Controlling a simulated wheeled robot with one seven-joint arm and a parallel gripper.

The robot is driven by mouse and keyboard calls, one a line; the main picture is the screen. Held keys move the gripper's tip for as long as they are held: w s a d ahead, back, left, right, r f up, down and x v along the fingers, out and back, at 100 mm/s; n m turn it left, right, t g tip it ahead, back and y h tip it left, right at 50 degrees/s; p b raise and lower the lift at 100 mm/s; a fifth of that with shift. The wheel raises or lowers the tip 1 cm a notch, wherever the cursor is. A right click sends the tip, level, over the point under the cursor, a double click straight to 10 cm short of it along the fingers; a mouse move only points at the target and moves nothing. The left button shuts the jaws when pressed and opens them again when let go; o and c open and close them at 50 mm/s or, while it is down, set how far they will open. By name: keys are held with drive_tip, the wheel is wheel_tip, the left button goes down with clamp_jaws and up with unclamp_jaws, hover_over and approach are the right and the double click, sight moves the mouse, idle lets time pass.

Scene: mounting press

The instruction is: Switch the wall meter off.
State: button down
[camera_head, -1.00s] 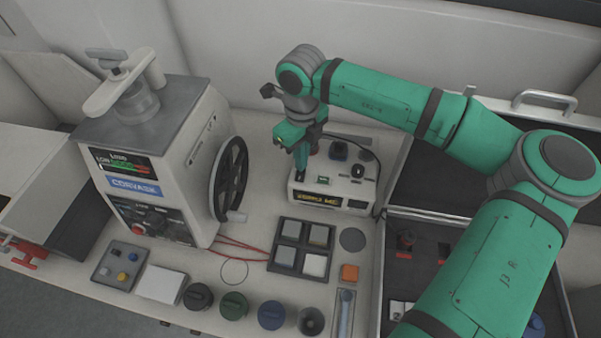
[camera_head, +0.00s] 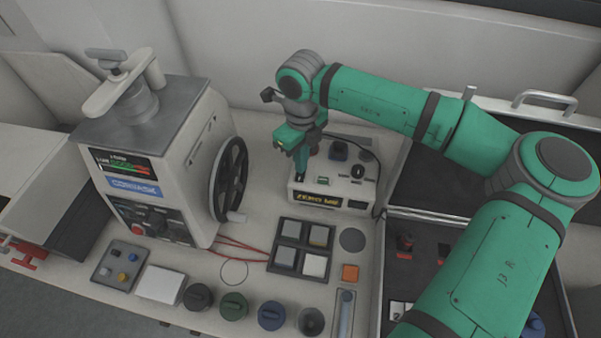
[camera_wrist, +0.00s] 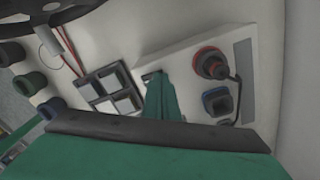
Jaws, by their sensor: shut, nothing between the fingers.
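A white meter box (camera_head: 305,203) stands on the bench near the back wall, with a yellow-and-black label on its front. My gripper (camera_head: 301,176) is shut and empty, fingers pointing down at the left part of the box top. In the wrist view the closed green fingers (camera_wrist: 160,88) reach the box's edge, beside a red-ringed plug (camera_wrist: 210,62) and the blue socket (camera_wrist: 217,102). Whether the fingertips touch the box cannot be told.
The press (camera_head: 150,150) with its black handwheel (camera_head: 230,178) stands left of the box. A pad tray (camera_head: 302,249), an orange block (camera_head: 350,272) and several round pots lie in front. An open dark case (camera_head: 450,215) is at the right, under my arm.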

drive_tip(key=shift+f, duration=0.2)
wheel_tip(320, 180, up, 7)
idle(1.1)
idle(0.4)
